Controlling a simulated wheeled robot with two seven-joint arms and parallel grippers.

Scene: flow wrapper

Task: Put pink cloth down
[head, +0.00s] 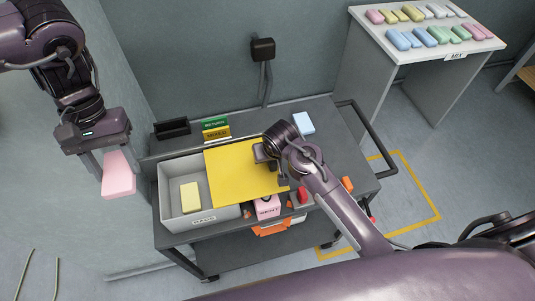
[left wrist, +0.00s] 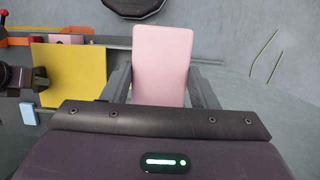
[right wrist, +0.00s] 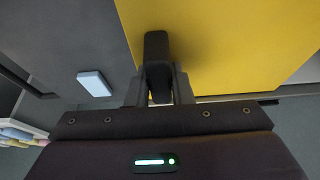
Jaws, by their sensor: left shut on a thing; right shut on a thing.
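The pink cloth (head: 118,182), a flat rounded block, hangs between the fingers of my left gripper (head: 112,162), which is shut on it. It is held in the air left of the cart, touching no surface. It also fills the upper middle of the left wrist view (left wrist: 161,62). My right gripper (head: 270,165) is over the yellow panel (head: 236,172) on the cart. In the right wrist view it is shut on a dark upright handle (right wrist: 157,60) at the panel's edge; whether the two are joined is unclear.
A grey bin (head: 172,218) beside the panel holds a pale yellow block (head: 190,197). A light blue block (head: 304,123), a black tray (head: 172,128) and a pink labelled box (head: 267,207) are on the cart. A white table (head: 400,57) at the back right carries several coloured blocks.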

